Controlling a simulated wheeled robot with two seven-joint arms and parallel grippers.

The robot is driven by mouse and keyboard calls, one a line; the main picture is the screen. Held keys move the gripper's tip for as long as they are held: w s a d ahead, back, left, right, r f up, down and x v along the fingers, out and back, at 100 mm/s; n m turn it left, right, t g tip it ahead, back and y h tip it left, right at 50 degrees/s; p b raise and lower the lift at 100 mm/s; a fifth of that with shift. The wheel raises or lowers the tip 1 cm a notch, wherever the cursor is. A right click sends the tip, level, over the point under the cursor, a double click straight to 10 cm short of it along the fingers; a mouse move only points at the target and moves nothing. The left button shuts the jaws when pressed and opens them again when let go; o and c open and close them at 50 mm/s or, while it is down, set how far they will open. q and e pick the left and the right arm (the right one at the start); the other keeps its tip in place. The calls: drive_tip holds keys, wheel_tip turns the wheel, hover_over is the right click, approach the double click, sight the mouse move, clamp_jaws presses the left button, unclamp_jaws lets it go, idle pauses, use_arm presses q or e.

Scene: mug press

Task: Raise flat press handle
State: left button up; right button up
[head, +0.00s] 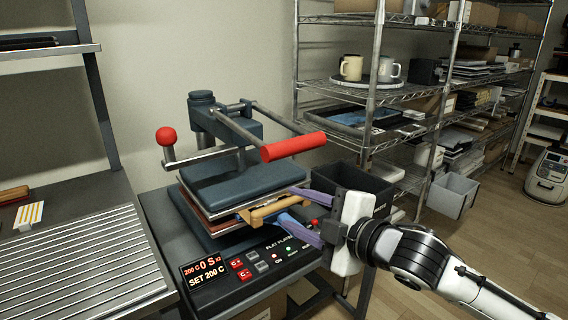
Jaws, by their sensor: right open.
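The flat press (232,180) stands on a dark stand at the middle of the head view. Its red cylindrical lever grip (293,147) sits at the front end of two arms, above and in front of the dark padded upper plate. A tan bar handle (268,211) sticks out at the press's front right edge, below the plate. My right gripper (289,204) is open, with its purple fingers on either side of the tan bar; I cannot tell whether they touch it. The gripper is below the red grip and apart from it. My left gripper is out of view.
A red-knobbed side lever (166,136) stands at the press's left. The control panel (245,265) lies in front, and a dark bin (350,185) is behind my right gripper. Wire shelves (372,120) with mugs stand behind. A ribbed metal surface (80,265) is at the left.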

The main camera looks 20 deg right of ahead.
sight(300, 149)
drive_tip(key=d+r+n, duration=0.1)
drive_tip(key=r, duration=0.2)
drive_tip(key=d+r+n+t, duration=0.1)
drive_tip(key=r, duration=0.2)
drive_tip(key=d+r+n+b, duration=0.1)
drive_tip(key=r+n, duration=0.1)
drive_tip(key=r, duration=0.2)
drive_tip(key=shift+w+d+t, duration=0.25)
drive_tip(key=shift+w+t, duration=0.15)
drive_tip(key=shift+w+r, duration=0.1)
drive_tip(key=shift+r, duration=0.2)
drive_tip(key=x, duration=1)
clamp_jaws()
drive_tip(key=shift+d+r, duration=0.1)
